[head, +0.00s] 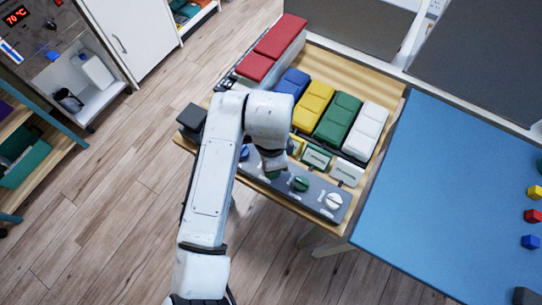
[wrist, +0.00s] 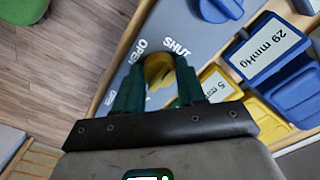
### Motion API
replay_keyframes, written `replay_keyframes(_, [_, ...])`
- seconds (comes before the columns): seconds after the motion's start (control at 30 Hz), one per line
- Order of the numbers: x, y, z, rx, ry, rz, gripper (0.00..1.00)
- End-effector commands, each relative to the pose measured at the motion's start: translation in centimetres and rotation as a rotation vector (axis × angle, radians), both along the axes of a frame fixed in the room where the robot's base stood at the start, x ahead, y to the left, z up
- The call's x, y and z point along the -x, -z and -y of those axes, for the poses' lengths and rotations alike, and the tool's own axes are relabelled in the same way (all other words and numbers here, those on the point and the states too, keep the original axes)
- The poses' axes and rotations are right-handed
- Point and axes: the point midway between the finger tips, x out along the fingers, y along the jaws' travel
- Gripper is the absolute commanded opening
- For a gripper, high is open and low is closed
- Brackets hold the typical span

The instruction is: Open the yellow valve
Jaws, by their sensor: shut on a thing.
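The yellow valve (wrist: 157,72) is a round knob on a grey panel, between the printed words OPEN and SHUT in the wrist view. My gripper (wrist: 158,84) has its two dark green fingers on either side of the knob and is shut on it. The fingers hide part of the knob, so I cannot tell which word it points to. In the head view, my gripper (head: 272,170) is down at the grey panel (head: 318,194), and my wrist hides the yellow valve. The yellow gauge (wrist: 220,90) beside it reads 5 mmHg, partly covered.
The blue valve (head: 243,153) is on one side, the green valve (head: 300,184) and white valve (head: 334,201) on the other. The blue gauge (wrist: 268,52) reads 29 mmHg. A blue-topped table (head: 450,180) stands at right.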

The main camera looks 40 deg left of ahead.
Motion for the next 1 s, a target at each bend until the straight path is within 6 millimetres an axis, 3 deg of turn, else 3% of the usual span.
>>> replay_keyframes(0.47, [-0.05, -0.33, 0.15, 0.003, -0.133, 0.001, 0.09])
replay_keyframes(1.0, [-0.05, -0.44, 0.18, 0.002, -0.622, -0.002, 0.09])
